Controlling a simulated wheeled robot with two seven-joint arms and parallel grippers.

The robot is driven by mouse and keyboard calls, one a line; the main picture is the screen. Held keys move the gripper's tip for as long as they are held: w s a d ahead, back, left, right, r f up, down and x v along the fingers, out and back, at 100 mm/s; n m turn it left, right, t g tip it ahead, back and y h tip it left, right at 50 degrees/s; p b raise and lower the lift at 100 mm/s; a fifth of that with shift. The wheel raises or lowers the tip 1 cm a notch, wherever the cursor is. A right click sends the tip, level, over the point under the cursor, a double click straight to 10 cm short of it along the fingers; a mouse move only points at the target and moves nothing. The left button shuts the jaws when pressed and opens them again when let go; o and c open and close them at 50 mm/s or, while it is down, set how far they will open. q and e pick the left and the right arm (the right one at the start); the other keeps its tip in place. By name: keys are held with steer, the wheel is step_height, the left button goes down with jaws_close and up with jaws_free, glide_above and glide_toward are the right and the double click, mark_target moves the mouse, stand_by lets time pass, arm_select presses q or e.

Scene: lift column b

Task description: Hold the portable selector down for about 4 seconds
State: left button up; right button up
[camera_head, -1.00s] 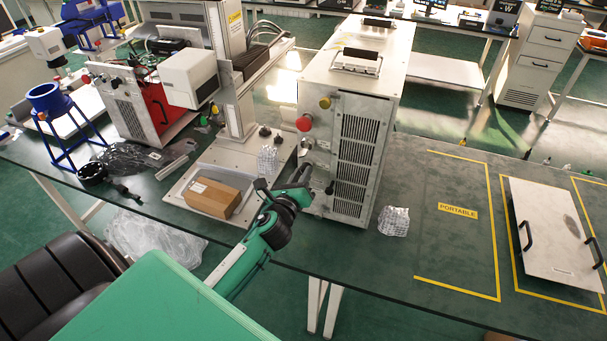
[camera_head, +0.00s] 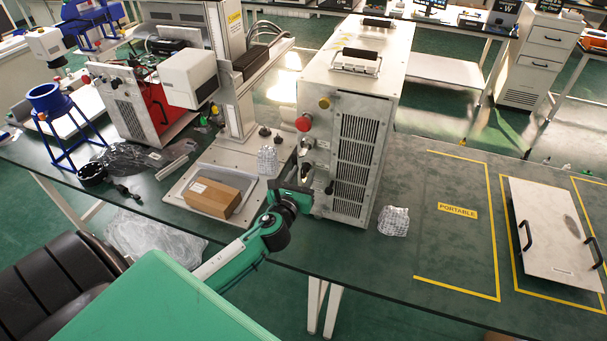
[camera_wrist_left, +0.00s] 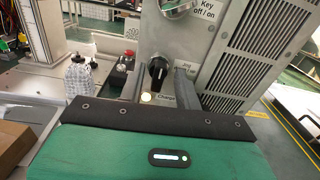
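The portable unit is a tall grey metal box (camera_head: 350,75) at the table's front edge in the head view. The selector is a black knob (camera_wrist_left: 158,72) low on its panel in the left wrist view, beside a "Jog" label. Its handle stands close to upright. My left gripper (camera_head: 305,188) is at the lower panel in the head view. In the left wrist view, the fingers of my left gripper (camera_wrist_left: 160,88) stand apart on either side below the knob, with a visible gap. Contact with the knob cannot be told. My right gripper is not in view.
Above the knob is a key switch (camera_wrist_left: 178,6); below it glows a small lamp (camera_wrist_left: 146,98). A red button (camera_head: 303,124) and a yellow button (camera_head: 324,102) are higher up. A cardboard box (camera_head: 212,197) lies left; a clear wrapped item (camera_head: 394,221) sits right.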

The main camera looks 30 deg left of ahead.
arm_select(q)
steer(key=v, duration=0.6)
steer(key=shift+s, duration=0.35)
stand_by(0.3)
